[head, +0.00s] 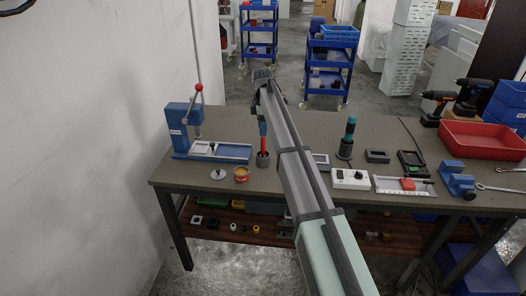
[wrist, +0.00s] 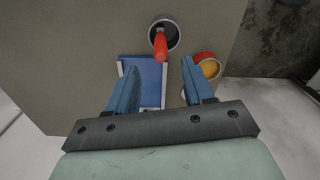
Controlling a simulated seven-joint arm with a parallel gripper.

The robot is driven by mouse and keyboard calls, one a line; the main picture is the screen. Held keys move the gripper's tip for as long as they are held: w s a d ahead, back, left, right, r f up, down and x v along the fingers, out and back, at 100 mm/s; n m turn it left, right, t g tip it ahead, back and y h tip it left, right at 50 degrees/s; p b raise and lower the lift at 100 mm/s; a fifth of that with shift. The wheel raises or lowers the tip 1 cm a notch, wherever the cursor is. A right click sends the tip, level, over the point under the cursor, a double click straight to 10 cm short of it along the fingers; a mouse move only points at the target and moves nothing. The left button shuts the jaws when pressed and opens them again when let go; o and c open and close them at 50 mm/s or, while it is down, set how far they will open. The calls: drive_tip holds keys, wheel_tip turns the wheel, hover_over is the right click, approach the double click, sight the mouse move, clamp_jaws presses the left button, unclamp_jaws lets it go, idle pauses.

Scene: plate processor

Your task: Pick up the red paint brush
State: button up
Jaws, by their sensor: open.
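The red paint brush (head: 263,143) stands in a dark round cup (head: 263,160) on the grey-brown table. In the wrist view its red handle (wrist: 160,46) sticks up out of the cup (wrist: 172,25), tilted towards the camera. My gripper (wrist: 160,66) is open and empty, with its blue fingers pointing towards the table. The brush lies just beyond the fingertips in that view, roughly midway between them; I see no contact. In the head view a blue finger of my gripper (head: 262,126) shows just above the red handle, and my arm hides most of the gripper.
A blue press with a red-knobbed lever (head: 178,126) stands left of the cup. A red-rimmed tin with yellow contents (head: 241,174) and a metal disc (head: 218,173) are in front. Right of my arm stand a dark teal-topped tool (head: 347,138), a white box (head: 350,179) and a red tray (head: 480,140).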

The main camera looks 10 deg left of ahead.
sight(263, 155)
wheel_tip(263, 155, down, 10)
drive_tip(key=shift+d, duration=0.1)
idle(0.5)
drive_tip(key=shift+c, duration=0.4)
clamp_jaws()
